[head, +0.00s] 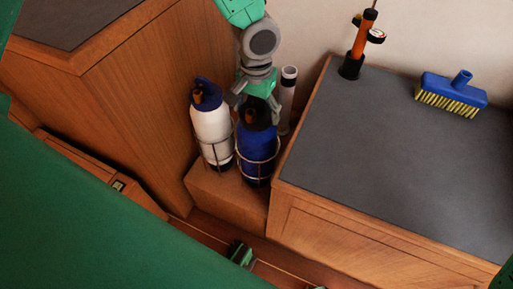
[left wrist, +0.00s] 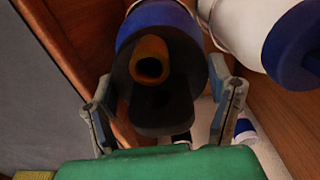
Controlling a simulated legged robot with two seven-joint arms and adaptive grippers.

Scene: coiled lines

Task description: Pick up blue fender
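The blue fender (head: 257,158) stands upright in a wire holder on a low wooden ledge, with a dark top and an orange eye. In the left wrist view the blue fender (left wrist: 157,20) shows end-on, its black top and orange eye toward the camera. My left gripper (head: 256,108) is above it, fingers pointing down. In the left wrist view its two fingers (left wrist: 165,108) are spread wide, one on each side of the black top. Whether they touch it I cannot tell.
A white fender (head: 213,130) with a blue top stands close on the left in its own holder. A white tube (head: 287,98) stands behind. A grey-topped counter (head: 400,150) on the right carries a blue brush (head: 452,93) and an orange pump (head: 362,42). A wooden cabinet (head: 145,95) rises on the left.

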